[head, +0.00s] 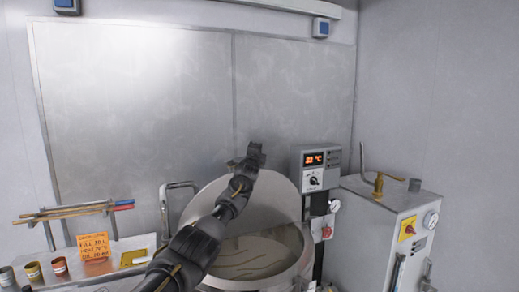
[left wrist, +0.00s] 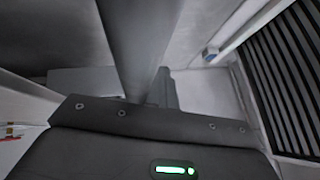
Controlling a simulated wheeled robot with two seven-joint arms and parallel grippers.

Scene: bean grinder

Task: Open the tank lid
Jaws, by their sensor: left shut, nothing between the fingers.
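The tank (head: 306,262) is a round metal vessel at the lower middle of the head view. Its lid (head: 275,195) stands raised and tilted back behind the opening, so the pale inside of the tank shows. My left arm crosses in front of the tank and lid from below. My left gripper (head: 250,155) is shut and empty at the lid's upper edge; I cannot tell whether it touches the lid. In the left wrist view the dark gripper body fills the bottom, and the lid is not clearly made out. My right gripper is not in view.
A control box with a red display (head: 314,159) stands right of the lid. A white cabinet (head: 372,230) with a brass valve and gauge is further right. At left are an orange note (head: 94,246), small tins (head: 59,266) and a rod rack. A metal wall panel stands behind.

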